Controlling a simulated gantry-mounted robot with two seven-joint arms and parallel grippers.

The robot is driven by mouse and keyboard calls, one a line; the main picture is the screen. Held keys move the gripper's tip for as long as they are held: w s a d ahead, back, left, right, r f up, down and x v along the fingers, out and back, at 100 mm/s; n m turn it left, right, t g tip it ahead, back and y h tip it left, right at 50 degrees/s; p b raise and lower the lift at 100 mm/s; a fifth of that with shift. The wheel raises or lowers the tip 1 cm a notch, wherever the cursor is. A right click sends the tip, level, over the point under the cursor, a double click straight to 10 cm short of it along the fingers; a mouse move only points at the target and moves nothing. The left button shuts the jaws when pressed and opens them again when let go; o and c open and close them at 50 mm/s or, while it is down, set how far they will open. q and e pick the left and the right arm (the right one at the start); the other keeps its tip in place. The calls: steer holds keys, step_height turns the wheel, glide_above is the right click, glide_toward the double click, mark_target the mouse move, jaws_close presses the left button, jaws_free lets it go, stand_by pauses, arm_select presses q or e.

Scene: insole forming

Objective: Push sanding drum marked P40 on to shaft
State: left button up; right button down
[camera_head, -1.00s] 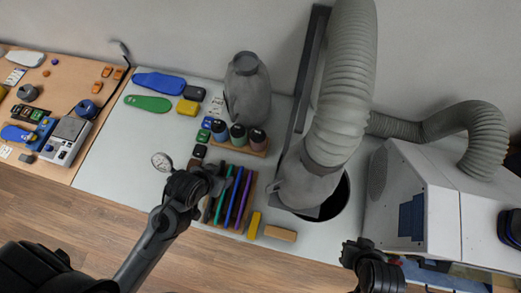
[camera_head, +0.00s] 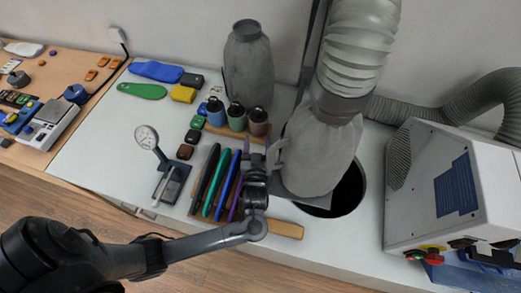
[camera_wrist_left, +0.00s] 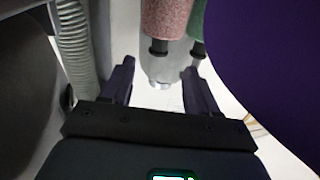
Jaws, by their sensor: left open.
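Three drum-like cylinders stand in a wooden block at the back: a blue one (camera_head: 215,111), a green one (camera_head: 237,116) and a brownish-pink one (camera_head: 258,122). No P40 mark can be read on any. My left gripper (camera_head: 254,160) is open and empty, just in front of the brownish-pink cylinder and above the right end of a rack. In the left wrist view, the pink cylinder (camera_wrist_left: 166,18) and the green cylinder (camera_wrist_left: 198,20) show beyond the open fingers (camera_wrist_left: 158,78). A shiny metal cylinder (camera_wrist_left: 158,72) shows between the fingertips; whether it is the shaft I cannot tell.
A rack of thin upright coloured pieces (camera_head: 222,182) is left of my gripper. A grey hooded duct (camera_head: 325,155) over a dark round opening (camera_head: 345,195) is close on the right. A white machine (camera_head: 430,200) stands right.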

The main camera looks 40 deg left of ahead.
mark_target(258, 116)
arm_select(q)
steer(key=shift+b+x, duration=1.95)
steer(key=shift+x, duration=3.25)
steer(key=c, duration=0.9)
steer(key=shift+r, duration=0.15)
steer(key=shift+r+p, duration=1.25)
steer(key=shift+p, duration=0.05)
steer(key=shift+r+p, duration=0.95)
